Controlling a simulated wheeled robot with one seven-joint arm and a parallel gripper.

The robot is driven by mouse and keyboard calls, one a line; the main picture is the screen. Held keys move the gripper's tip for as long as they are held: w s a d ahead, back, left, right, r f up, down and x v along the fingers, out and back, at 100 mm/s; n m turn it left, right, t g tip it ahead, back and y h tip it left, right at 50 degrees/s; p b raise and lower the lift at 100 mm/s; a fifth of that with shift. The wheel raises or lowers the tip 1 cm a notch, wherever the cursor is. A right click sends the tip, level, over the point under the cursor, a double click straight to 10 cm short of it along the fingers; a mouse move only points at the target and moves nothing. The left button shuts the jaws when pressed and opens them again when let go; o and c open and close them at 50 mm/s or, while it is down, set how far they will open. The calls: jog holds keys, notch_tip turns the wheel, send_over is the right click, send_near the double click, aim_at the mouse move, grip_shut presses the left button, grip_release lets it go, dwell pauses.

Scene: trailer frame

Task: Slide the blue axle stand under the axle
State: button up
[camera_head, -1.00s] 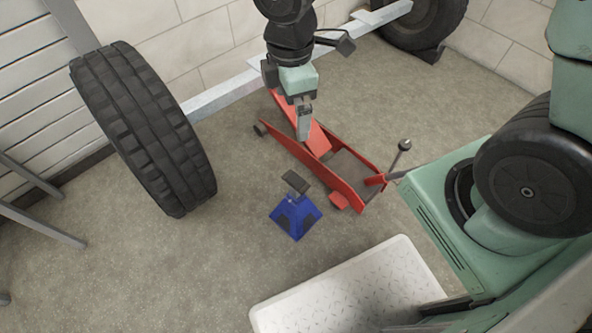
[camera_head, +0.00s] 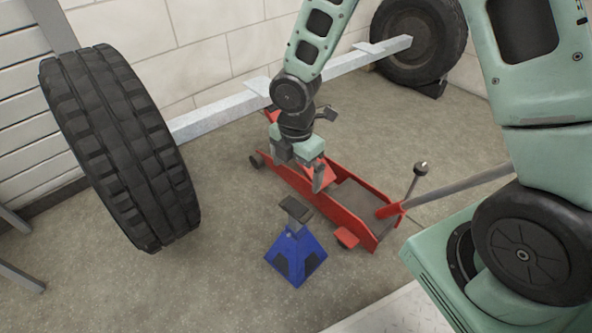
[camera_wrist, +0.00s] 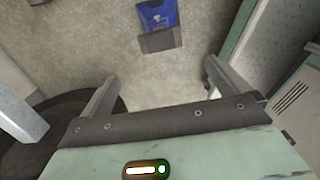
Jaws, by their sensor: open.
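The blue axle stand (camera_head: 297,259) stands upright on the floor in front of the red jack, with a dark flat saddle on top. It also shows at the top of the wrist view (camera_wrist: 158,17). The galvanized axle (camera_head: 229,113) runs behind it from the left wheel to the back right wheel. My gripper (camera_head: 318,178) is open and empty, above the red jack and up behind the stand. In the wrist view my gripper's two fingers (camera_wrist: 160,82) are spread wide, with the stand beyond them and apart from them.
The red floor jack (camera_head: 352,230) lies between the stand and the axle, its handle (camera_head: 460,186) reaching right. A large tire (camera_head: 120,150) stands at left, another (camera_head: 418,38) at the back right, by a dark chock (camera_head: 433,88). Floor left of the stand is clear.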

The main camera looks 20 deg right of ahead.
aim_at(296, 207)
notch_tip(296, 207, down, 17)
jog(key=b, duration=1)
jog(key=shift+f, duration=0.2)
